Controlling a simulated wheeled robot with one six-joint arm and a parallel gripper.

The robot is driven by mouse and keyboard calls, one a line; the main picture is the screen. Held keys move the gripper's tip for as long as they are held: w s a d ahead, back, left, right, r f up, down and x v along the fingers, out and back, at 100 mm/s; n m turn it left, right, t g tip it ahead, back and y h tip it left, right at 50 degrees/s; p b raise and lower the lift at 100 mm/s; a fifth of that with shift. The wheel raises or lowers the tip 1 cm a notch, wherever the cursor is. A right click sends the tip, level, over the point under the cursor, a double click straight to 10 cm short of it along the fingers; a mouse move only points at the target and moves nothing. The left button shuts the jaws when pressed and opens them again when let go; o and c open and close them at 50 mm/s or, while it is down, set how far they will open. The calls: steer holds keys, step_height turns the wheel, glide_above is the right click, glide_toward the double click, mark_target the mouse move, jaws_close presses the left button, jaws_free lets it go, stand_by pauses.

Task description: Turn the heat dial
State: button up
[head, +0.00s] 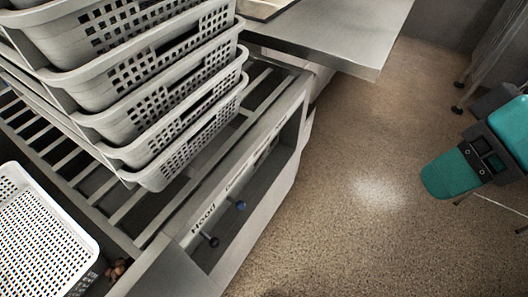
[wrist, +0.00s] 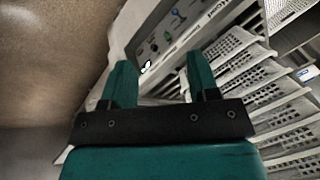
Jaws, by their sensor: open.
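A front panel on the metal rack carries two small knobs in the head view. A dark knob (head: 213,241) sits beside a label that seems to begin with "Hea". A blue knob (head: 240,205) sits further along the panel beside a smaller label. In the wrist view the panel (wrist: 165,35) lies beyond the fingertips, with a blue spot and a dark spot on it that are too small to make out well. My gripper (wrist: 158,70) has two teal fingers, spread apart with nothing between them. It appears apart from the panel.
A stack of grey perforated baskets (head: 150,110) stands on the slatted rack (head: 135,215). A white basket (head: 40,235) is at the lower left. A steel counter (head: 335,35) juts out at the back. The brown speckled floor (head: 340,220) before the panel is clear.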

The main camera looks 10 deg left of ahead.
steer(key=shift+o, duration=0.8)
steer(key=shift+w+a+f+b, duration=0.1)
steer(key=shift+f+b, duration=0.25)
steer(key=n+t+y+b, duration=0.85)
steer(key=n+b, duration=0.75)
steer(key=b, duration=2.1)
glide_toward(264, 152)
steer(key=shift+g+y, duration=0.25)
steer(key=shift+y, duration=0.1)
steer(key=x, duration=0.9)
steer(key=shift+w+r, duration=0.1)
steer(key=shift+r, duration=0.05)
steer(key=c, duration=0.9)
